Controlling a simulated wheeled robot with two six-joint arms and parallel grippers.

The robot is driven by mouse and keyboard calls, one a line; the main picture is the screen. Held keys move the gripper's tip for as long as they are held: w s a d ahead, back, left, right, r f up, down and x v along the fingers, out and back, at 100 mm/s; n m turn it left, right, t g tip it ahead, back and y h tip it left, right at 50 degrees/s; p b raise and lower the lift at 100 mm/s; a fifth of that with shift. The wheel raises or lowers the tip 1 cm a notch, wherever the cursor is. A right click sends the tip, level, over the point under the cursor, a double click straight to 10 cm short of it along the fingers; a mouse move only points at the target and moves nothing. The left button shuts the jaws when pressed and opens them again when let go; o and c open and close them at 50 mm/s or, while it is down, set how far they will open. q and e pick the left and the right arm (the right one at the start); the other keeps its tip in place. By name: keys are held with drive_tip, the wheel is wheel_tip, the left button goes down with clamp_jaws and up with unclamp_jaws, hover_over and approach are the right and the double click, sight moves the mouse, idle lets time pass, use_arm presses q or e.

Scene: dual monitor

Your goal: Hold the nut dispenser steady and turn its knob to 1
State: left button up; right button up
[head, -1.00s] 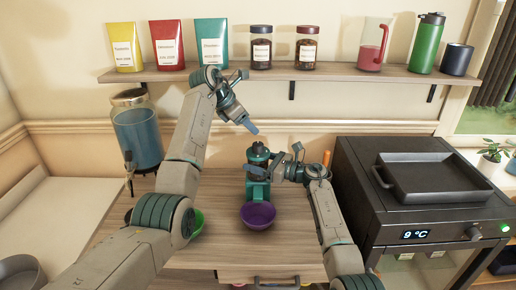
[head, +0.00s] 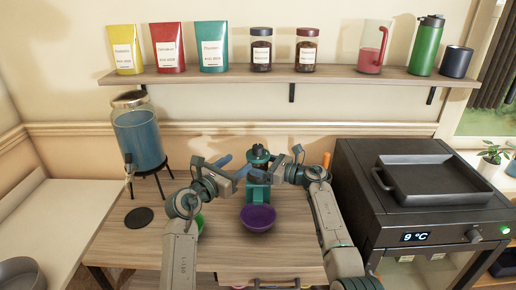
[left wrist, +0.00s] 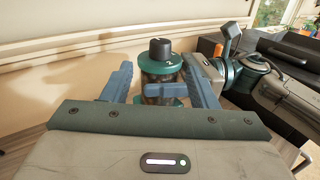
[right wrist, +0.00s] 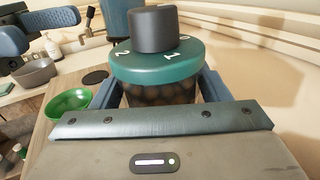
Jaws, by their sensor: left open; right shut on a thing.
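The nut dispenser (head: 258,169) stands on the wooden counter, with a teal lid, a clear body of brown nuts and a dark knob (right wrist: 152,28) on top. In the right wrist view the lid (right wrist: 165,62) shows white numbers, including 2 and 1. In the left wrist view a small white mark shows on the knob (left wrist: 161,47); which number it points to is unclear. My right gripper (head: 277,170) is shut on the dispenser's body from the right. My left gripper (head: 236,166) is open and empty at the left, its fingers pointing toward the dispenser.
A purple bowl (head: 258,218) sits in front of the dispenser. A green bowl (right wrist: 68,102) is partly behind my left arm in the head view. A drink dispenser (head: 139,138) stands at the left, an oven (head: 420,205) at the right. A shelf (head: 340,76) runs above.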

sight(258, 146)
use_arm(q)
drive_tip(key=x, duration=1.1)
drive_tip(key=shift+w+d+f, duration=0.1)
drive_tip(key=shift+w+d, duration=0.15)
drive_tip(key=shift+d, duration=0.05)
drive_tip(key=c, duration=0.9)
drive_tip(key=shift+c, duration=0.2)
drive_tip(key=shift+a+m+g+h, duration=0.1)
drive_tip(key=shift+m+g+h, duration=0.2)
drive_tip(key=shift+g+h, duration=0.15)
drive_tip(key=m+g+h, duration=0.4)
drive_tip(key=g+h, duration=0.1)
drive_tip(key=shift+w+m, duration=0.1)
drive_tip(key=shift+m, duration=0.3)
drive_tip(key=shift+m+g+h, duration=0.5)
drive_tip(key=shift+m+g, duration=0.6)
drive_tip(key=shift+g, duration=0.65)
drive_tip(key=shift+m+g+h, duration=0.45)
drive_tip(key=shift+m+g, duration=0.65)
drive_tip(key=shift+g, duration=0.6)
drive_tip(key=shift+f+m+g, duration=0.1)
drive_tip(key=shift+m+g, duration=0.2)
drive_tip(key=shift+g, duration=0.2)
drive_tip(key=o, duration=0.9)
